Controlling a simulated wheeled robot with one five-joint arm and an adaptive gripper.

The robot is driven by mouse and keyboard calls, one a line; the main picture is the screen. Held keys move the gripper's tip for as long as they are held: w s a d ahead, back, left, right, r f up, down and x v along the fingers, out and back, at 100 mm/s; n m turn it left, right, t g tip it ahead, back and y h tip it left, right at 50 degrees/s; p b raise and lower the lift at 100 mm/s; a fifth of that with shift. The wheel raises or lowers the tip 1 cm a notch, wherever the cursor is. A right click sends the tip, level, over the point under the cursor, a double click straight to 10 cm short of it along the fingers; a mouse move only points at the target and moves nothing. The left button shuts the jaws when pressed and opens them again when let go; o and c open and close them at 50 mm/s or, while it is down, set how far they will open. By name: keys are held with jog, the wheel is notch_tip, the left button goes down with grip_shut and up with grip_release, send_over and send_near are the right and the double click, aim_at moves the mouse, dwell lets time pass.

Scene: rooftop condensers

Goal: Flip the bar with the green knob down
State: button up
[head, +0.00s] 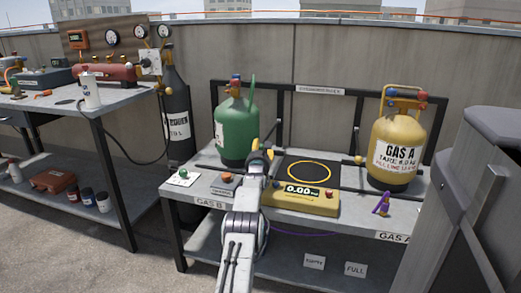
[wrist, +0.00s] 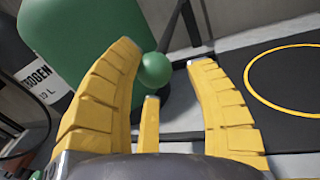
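A green ball-shaped knob (wrist: 155,70) shows in the wrist view in front of the green gas cylinder (wrist: 85,40), between my fingertips as seen from the wrist. My gripper (wrist: 168,75) is open, with its yellow fingers spread; I cannot tell whether any finger touches the knob. The knob's bar is not clearly seen. In the head view my gripper (head: 262,153) is just right of the green cylinder (head: 232,132) and hides what is behind it. Another small green ball (head: 183,173) is on a white card at the bench's left end.
A yellow cylinder (head: 398,150) stands at the bench's right. A black plate with a yellow ring (head: 291,171) and a yellow scale (head: 300,198) lie between. A purple object (head: 382,204) is near the front edge. A dark cylinder (head: 176,110) stands at the left.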

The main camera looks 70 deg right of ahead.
jog(key=shift+o, duration=0.5)
jog(key=shift+r, duration=0.2)
jog(key=shift+a, duration=0.2)
jog(key=v, duration=1.1)
jog(key=shift+a, duration=0.25)
jog(key=shift+f, duration=0.1)
dwell(0.6)
